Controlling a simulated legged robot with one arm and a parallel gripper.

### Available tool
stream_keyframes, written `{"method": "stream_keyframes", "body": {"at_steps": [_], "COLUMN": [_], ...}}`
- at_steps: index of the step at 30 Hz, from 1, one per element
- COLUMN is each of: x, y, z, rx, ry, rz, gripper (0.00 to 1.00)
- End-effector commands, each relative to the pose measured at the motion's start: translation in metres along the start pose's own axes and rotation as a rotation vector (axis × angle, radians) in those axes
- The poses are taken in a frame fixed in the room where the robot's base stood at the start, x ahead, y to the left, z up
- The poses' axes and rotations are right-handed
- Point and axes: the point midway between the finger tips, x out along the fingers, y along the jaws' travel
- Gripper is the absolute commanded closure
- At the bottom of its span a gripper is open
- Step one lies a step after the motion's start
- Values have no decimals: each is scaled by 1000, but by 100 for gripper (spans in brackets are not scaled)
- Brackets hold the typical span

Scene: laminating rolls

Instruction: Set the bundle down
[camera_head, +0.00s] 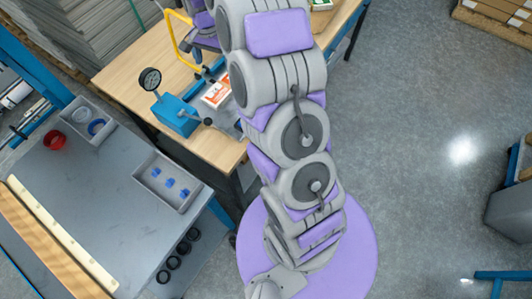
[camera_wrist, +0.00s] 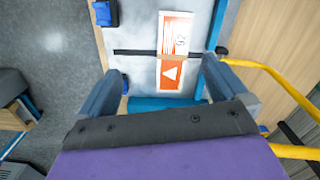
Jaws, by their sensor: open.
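A flat orange-and-white packet (camera_head: 216,93), the only thing I can take for the bundle, lies on a grey plate in the blue fixture on the wooden table. In the wrist view, the packet (camera_wrist: 174,50) lies on the grey plate (camera_wrist: 135,75), with a thin dark strip running across it. My gripper (camera_wrist: 161,68) is open, its two fingers apart on either side of the packet's lower part. Neither finger appears to touch the packet. In the head view my arm hides part of the table, and the fingertips are not clear.
A grey bench (camera_head: 117,196) with trays stands left. Open floor (camera_head: 430,110) lies right.

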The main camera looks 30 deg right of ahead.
Motion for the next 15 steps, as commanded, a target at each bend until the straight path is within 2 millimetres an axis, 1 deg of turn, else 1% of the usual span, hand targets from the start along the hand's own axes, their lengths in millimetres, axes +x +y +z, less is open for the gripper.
{"method": "stream_keyframes", "body": {"at_steps": [1,6,11,12,14,15], "x": [-14,-48,-72,-77,-84,-88], "y": [7,34,69,78,92,103], "z": [17,67,114,126,142,154], "rx": [-49,-214,-362,-398,-451,-486], "ry": [-5,-23,-39,-42,-47,-51], "rz": [-1,7,22,25,31,36], "gripper": [0,0,0,0,0,0]}}
